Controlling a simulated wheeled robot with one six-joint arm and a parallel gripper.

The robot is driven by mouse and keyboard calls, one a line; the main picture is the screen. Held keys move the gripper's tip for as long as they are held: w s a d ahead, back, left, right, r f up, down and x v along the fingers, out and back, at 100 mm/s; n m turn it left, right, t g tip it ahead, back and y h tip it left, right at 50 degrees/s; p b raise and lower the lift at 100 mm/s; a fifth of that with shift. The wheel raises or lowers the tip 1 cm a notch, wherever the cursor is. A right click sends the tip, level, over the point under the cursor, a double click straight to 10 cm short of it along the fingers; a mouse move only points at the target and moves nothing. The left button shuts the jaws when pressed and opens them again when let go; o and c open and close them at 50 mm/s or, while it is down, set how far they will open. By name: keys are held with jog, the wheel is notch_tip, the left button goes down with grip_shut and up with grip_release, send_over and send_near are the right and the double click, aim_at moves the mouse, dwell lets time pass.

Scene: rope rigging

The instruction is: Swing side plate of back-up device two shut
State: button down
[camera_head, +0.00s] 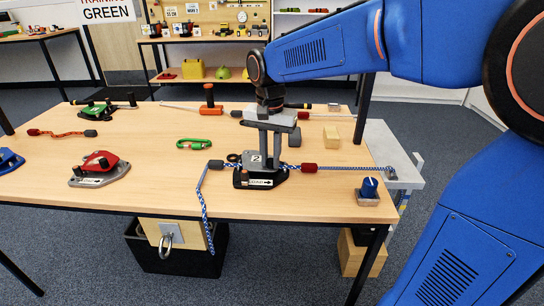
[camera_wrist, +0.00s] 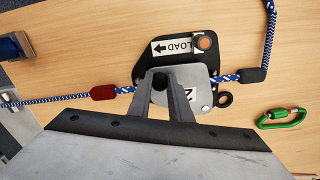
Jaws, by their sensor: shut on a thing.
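Back-up device two (camera_head: 262,183) lies on the front middle of the table. Its black base plate bears a LOAD label and shows in the wrist view (camera_wrist: 146,45). Its grey side plate (camera_wrist: 205,92), marked 2, lies over part of the base plate and leaves the label and an orange-topped post (camera_wrist: 205,42) uncovered. My gripper (camera_wrist: 160,76) is shut on the side plate, its fingertips around a small dark part that they partly hide. In the head view my gripper (camera_head: 263,151) points down onto the device. A blue-and-white rope (camera_wrist: 130,89) runs to the device from both sides.
A green carabiner (camera_head: 194,143) lies left of the device. A red device (camera_head: 100,163) and a green device (camera_head: 97,108) are farther left. A blue-knobbed fitting (camera_head: 369,188) stands at the right front.

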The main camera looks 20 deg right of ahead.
dwell(0.3)
jog(key=c, duration=1.6)
grip_release()
jog(key=shift+r, duration=0.1)
notch_tip(320, 180, up, 17)
jog(key=shift+r, duration=0.15)
jog(key=shift+s, duration=0.1)
